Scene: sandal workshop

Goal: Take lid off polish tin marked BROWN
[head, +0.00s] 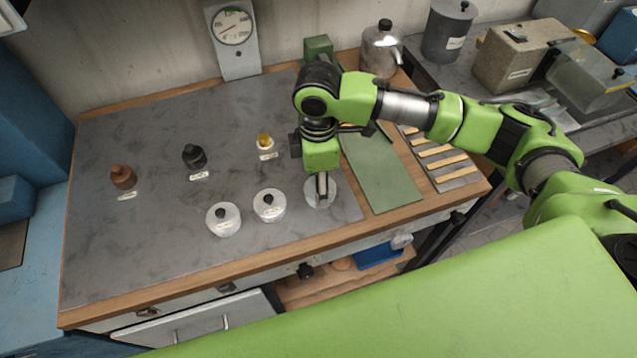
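Three round pale tins stand in a row near the bench's front edge: a left tin (223,222), a middle tin (269,207) and a right tin (312,198). The left and middle tins have dark knobs on top and small labels too small to read, so I cannot tell which is BROWN. My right gripper (322,196) points down over the right tin and covers its middle, including any knob. Its fingers look close together, but I cannot tell whether they grip anything. My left gripper is not in view.
Brown (123,176), black (194,156) and yellow-topped (265,142) items stand behind the tins with small labels. A green mat (385,178) and a rack with wooden strips (440,160) lie to the right. The bench top (130,245) is clear at front left.

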